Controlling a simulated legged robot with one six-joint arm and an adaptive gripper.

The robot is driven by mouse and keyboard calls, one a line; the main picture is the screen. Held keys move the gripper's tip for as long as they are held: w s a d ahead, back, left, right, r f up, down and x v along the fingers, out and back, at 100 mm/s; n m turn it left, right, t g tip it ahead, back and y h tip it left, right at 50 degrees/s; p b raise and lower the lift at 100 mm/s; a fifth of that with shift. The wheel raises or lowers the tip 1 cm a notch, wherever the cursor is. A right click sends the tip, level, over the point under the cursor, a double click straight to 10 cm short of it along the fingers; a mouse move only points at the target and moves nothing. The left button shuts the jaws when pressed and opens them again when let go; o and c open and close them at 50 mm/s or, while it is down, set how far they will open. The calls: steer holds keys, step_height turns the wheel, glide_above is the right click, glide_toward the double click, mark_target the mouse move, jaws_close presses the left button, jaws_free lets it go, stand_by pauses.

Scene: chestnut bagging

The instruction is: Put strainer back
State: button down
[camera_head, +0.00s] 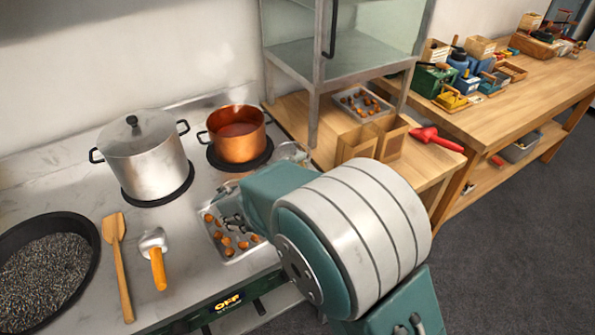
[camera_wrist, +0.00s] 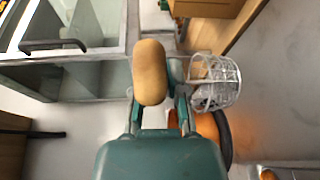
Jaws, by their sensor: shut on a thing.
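The strainer has a wire basket (camera_wrist: 215,82) and a thick tan handle (camera_wrist: 150,72). My gripper (camera_wrist: 160,102) is shut on the strainer by its handle in the wrist view, with the basket out to the right. The copper pot (camera_wrist: 207,128) shows partly behind the basket there. In the head view, the wire basket (camera_head: 291,151) shows faintly just right of the copper pot (camera_head: 237,135). My arm hides the handle and most of my gripper in that view.
A lidded steel pot (camera_head: 145,160) stands left of the copper pot. A metal tray (camera_head: 219,247) with chestnuts lies below my arm on the stove top. A dark pan (camera_head: 50,262) sits far left.

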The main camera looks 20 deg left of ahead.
steer(key=shift+w+a+f, duration=0.2)
steer(key=shift+w+f, duration=0.15)
steer(key=shift+f, duration=0.15)
step_height(320, 180, down, 3)
steer(key=shift+a+f, duration=0.1)
steer(key=shift+a, duration=0.05)
steer(key=c, duration=0.7)
jaws_free()
